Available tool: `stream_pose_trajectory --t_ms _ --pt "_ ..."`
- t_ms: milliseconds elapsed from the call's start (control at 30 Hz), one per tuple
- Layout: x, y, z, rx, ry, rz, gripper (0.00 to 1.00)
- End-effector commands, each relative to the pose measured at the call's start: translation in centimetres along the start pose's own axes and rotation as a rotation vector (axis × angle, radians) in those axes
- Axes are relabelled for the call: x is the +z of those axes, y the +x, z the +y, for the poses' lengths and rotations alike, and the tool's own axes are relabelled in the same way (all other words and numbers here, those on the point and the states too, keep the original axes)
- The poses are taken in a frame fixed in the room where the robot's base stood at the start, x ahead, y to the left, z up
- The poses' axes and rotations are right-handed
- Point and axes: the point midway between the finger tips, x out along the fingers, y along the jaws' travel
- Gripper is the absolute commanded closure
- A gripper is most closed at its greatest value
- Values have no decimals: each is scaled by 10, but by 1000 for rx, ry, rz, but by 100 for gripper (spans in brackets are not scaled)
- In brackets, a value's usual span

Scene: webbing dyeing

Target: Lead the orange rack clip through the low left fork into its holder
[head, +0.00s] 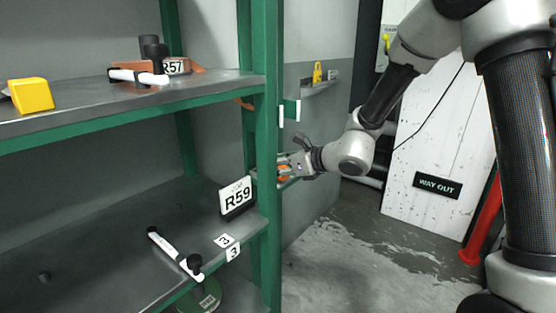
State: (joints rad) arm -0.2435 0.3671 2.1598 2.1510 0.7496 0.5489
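My gripper (286,168) is at the right side of the green rack post, at the far end of my outstretched arm. A small orange piece, seemingly the orange rack clip (284,174), shows between its fingers, and they appear closed on it. The post and fingers hide part of it. A green bracket with white upright pieces (290,110) juts from the post above my gripper. I cannot tell whether it is a fork. The low left fork and the holder cannot be made out clearly.
The green post (267,130) stands close to my gripper. The upper shelf (100,107) bears a yellow block (31,95) and an R57 sign (174,67). Open floor lies right of the rack.

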Motion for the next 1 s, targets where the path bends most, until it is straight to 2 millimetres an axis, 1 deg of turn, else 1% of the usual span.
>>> stream_pose_trajectory --t_ms 333,367,400,467,500,833,933,1000 --pt "-2 1 0 0 0 0 93" --pt "-2 1 0 0 0 0 63" --pt "-2 1 0 0 0 0 56" --pt "-2 1 0 0 0 0 45" --pt "-2 1 0 1 0 0 43" --pt "-2 0 1 3 -1 0 43" --pt "-1 -7 1 2 -2 -1 43" --pt "-1 -18 1 2 -2 -1 43"
